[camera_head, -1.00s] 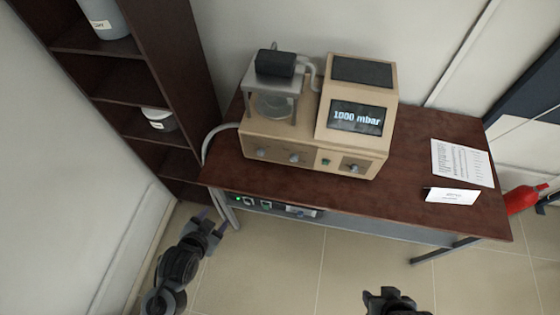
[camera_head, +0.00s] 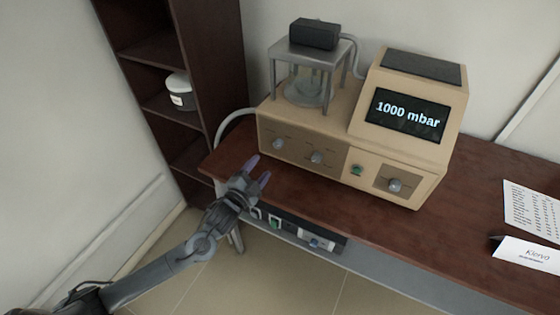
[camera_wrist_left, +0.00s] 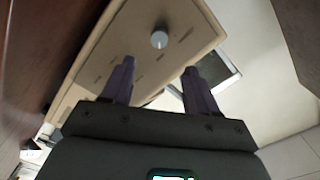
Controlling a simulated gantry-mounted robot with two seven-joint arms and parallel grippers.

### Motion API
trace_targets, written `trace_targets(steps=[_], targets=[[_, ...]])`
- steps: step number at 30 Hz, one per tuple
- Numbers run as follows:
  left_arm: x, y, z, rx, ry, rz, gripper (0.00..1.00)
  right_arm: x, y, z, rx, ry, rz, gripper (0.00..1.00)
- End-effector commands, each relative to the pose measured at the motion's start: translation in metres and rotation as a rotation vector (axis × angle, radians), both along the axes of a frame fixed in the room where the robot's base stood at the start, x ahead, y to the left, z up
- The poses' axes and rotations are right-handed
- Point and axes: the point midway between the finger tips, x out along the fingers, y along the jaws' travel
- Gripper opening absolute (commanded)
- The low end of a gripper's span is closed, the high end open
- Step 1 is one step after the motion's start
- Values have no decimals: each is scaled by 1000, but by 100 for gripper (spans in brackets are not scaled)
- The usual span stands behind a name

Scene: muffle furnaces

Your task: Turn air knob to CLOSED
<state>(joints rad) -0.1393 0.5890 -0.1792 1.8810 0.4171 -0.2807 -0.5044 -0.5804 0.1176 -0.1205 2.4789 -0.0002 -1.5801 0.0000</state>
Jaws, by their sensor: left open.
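A tan vacuum unit stands on the desk with its front panel (camera_head: 337,166) facing me. It has a left knob (camera_head: 278,144), a middle knob (camera_head: 316,157) and a right knob (camera_head: 394,185). Their labels are too small to read, so I cannot tell which is the air knob. My left gripper (camera_head: 260,168) is open and empty, in front of and below the left knob, apart from the panel. In the left wrist view one knob (camera_wrist_left: 159,40) shows beyond and between the open fingers (camera_wrist_left: 158,78). My right gripper is out of view.
The screen (camera_head: 406,115) reads 1000 mbar. A green button (camera_head: 356,170) sits between the middle and right knobs. A glass chamber (camera_head: 305,88) under a metal stand tops the unit. A power strip (camera_head: 290,230) hangs under the desk edge (camera_head: 300,212). A dark shelf (camera_head: 205,70) stands at left.

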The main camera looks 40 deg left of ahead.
Motion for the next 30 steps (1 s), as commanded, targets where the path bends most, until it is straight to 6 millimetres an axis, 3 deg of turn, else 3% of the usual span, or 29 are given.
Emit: trace_targets(steps=[1, 8, 21, 30], targets=[[2, 0, -4, 2, -6, -1, 59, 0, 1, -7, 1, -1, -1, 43], [18, 3, -1, 1, -15, 1, 59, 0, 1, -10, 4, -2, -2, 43], [83, 15, -2, 0, -15, 0, 59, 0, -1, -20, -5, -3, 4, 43], [107, 18, -2, 0, -12, -2, 59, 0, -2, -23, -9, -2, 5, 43]])
